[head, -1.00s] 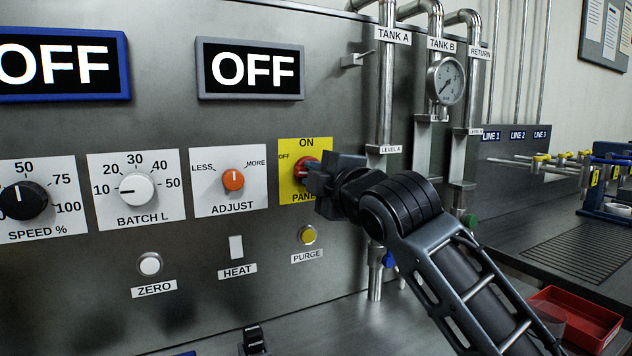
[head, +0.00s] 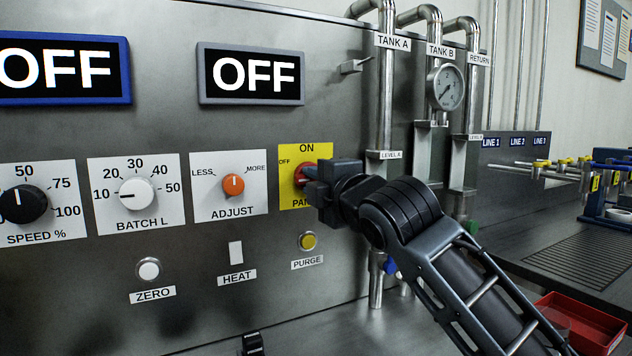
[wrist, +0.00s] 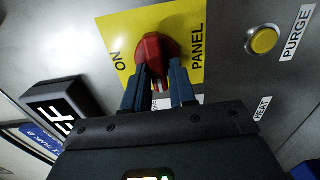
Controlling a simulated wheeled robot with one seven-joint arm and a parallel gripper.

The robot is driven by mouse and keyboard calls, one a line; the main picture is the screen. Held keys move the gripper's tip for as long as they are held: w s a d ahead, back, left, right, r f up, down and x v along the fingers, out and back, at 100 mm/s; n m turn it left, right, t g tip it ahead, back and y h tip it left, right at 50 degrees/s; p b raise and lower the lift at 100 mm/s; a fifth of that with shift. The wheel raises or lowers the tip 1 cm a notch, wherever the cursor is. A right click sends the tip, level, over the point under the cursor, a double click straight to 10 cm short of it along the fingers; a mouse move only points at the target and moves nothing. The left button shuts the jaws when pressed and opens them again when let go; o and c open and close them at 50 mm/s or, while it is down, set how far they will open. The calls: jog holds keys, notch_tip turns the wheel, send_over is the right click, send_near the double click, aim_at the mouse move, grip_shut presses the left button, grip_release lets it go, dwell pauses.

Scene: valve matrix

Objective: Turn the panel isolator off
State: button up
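The panel isolator is a red knob (head: 301,174) on a yellow plate (head: 291,151) marked ON at the top and OFF at the upper left. The knob also shows in the wrist view (wrist: 153,49). My gripper (head: 309,180) reaches it from the right and hides much of it and part of the PANEL label. In the wrist view my gripper's two fingers (wrist: 158,78) lie on either side of the knob's grip, close against it. The exact setting of the knob is hard to read behind the fingers.
The orange ADJUST knob (head: 233,186) is left of the isolator. The yellow PURGE button (head: 308,241) is just below it. Both displays, blue-framed (head: 127,68) and grey-framed (head: 252,74), read OFF. Tank pipes (head: 387,90) rise behind my arm at the right.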

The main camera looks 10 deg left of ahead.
jog(key=o, duration=0.3)
jog(key=v, duration=0.7)
jog(key=shift+s+d+b, duration=0.25)
jog(key=shift+s+b, duration=0.05)
jog(key=shift+b, duration=0.1)
